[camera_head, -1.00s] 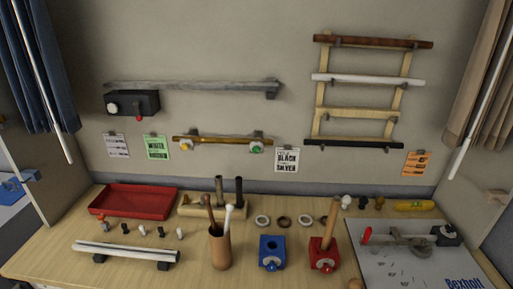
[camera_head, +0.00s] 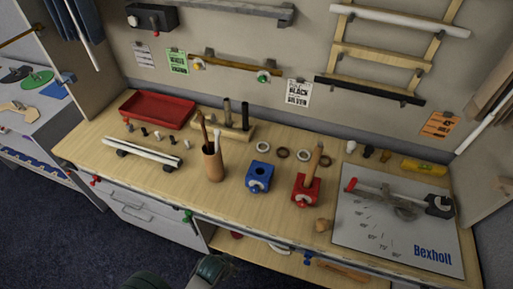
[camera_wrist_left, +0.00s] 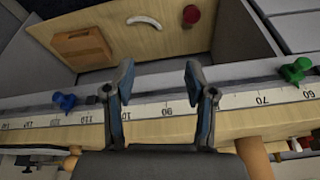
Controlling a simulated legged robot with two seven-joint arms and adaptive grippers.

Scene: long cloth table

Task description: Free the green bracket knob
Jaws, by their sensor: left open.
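The green bracket knob (camera_head: 263,77) sits on the right-hand bracket of a brass-coloured rod (camera_head: 232,63) on the back wall. A yellow knob (camera_head: 197,65) is on the rod's left-hand bracket. Both brackets appear to be around the rod. My left gripper (camera_wrist_left: 157,72) is open and empty in the left wrist view, its two fingers apart over the table's ruled front edge. In the head view only a dark part of my arm shows at the bottom, low and far from the green bracket knob. My right gripper is not in view.
A green clip (camera_wrist_left: 295,70) and a blue clip (camera_wrist_left: 63,101) sit along the ruled edge. On the table are a red tray (camera_head: 157,97), a brown cup (camera_head: 213,165) with sticks, a blue block (camera_head: 259,178) and a red block (camera_head: 304,190). The wall before the knob looks clear.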

